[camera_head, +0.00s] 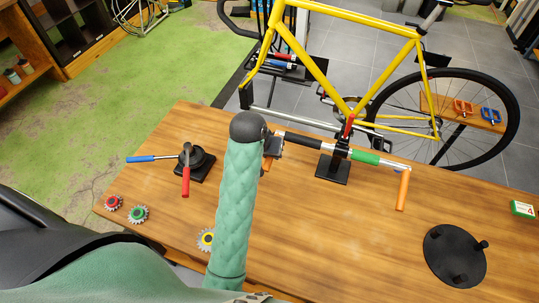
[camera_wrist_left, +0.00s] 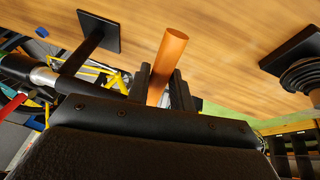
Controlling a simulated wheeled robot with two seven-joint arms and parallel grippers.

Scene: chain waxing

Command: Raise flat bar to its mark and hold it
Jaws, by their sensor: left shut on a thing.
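A bar assembly with black, silver and green (camera_head: 365,157) sections is carried on a black stand (camera_head: 333,169) on the workbench. It slopes gently down to the right. An orange handle (camera_head: 403,190) hangs at its right end. Another orange handle (camera_wrist_left: 172,48) is at its left end, mostly hidden in the head view. My left gripper (camera_head: 273,147) is shut on that left handle; in the left wrist view its two fingers (camera_wrist_left: 162,80) stand either side of the handle. I cannot pick out a separate flat bar or its mark. My right gripper is not in view.
A black swivel base (camera_head: 199,165) with blue and red handles stands left of my arm. Small gears (camera_head: 139,214) lie at the bench's left. A black disc with pegs (camera_head: 455,256) and a green box (camera_head: 522,209) are at right. A yellow bicycle (camera_head: 318,72) stands behind.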

